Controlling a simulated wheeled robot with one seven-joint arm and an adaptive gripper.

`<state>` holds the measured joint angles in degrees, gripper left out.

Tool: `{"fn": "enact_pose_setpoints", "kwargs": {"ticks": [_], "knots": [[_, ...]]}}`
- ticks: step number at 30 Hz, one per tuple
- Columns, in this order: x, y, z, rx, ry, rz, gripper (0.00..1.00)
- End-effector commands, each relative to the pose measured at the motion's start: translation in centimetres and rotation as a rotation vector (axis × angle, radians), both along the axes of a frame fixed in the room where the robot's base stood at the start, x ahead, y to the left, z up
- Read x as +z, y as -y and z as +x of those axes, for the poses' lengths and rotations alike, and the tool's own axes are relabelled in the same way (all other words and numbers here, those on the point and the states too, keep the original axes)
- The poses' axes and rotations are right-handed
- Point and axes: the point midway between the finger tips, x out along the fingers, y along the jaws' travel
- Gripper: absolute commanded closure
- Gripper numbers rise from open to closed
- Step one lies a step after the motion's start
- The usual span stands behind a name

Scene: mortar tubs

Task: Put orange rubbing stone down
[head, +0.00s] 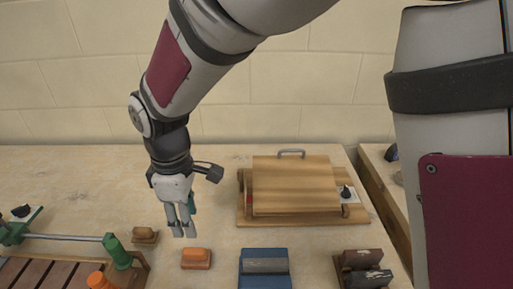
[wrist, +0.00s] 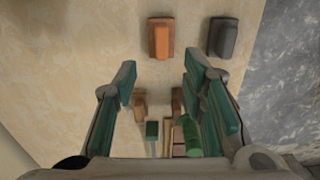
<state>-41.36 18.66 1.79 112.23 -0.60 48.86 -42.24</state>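The orange rubbing stone (head: 196,255), a rounded orange block on a reddish-brown base, lies on the tabletop near the front middle in the head view. It also shows at the top middle of the wrist view (wrist: 161,39), beyond my fingertips and not between them. My gripper (head: 181,228) hangs down behind and slightly left of the stone in the head view. In the wrist view my gripper (wrist: 160,80) has its two green-padded fingers spread wide, with nothing held between them.
A blue block with a grey top (head: 265,268) lies right of the stone. Dark brown blocks (head: 363,268) lie farther right. A small brown block (head: 145,236) and a green-handled frame (head: 62,238) are on the left. A wooden box (head: 293,185) stands behind.

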Motion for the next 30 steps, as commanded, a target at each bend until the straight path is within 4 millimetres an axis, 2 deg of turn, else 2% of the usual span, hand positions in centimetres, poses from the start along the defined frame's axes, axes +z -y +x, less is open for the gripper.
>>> {"fn": "enact_pose_setpoints", "kwargs": {"ticks": [5, 8, 15, 21, 24, 30], "knots": [[3.8, 4.9, 0.8, -0.18, 0.041, 0.031, 0.62], [6.5, 9.1, 0.6, -0.334, 0.073, 0.056, 0.62], [11.1, 18.4, -2.1, -0.709, 0.145, 0.117, 0.62], [13.1, 24.7, -6.1, -1.018, 0.208, 0.174, 0.62], [13.5, 27.2, -8.5, -1.166, 0.239, 0.204, 0.62], [13.3, 30.2, -12.1, -1.39, 0.288, 0.253, 0.62]]}}
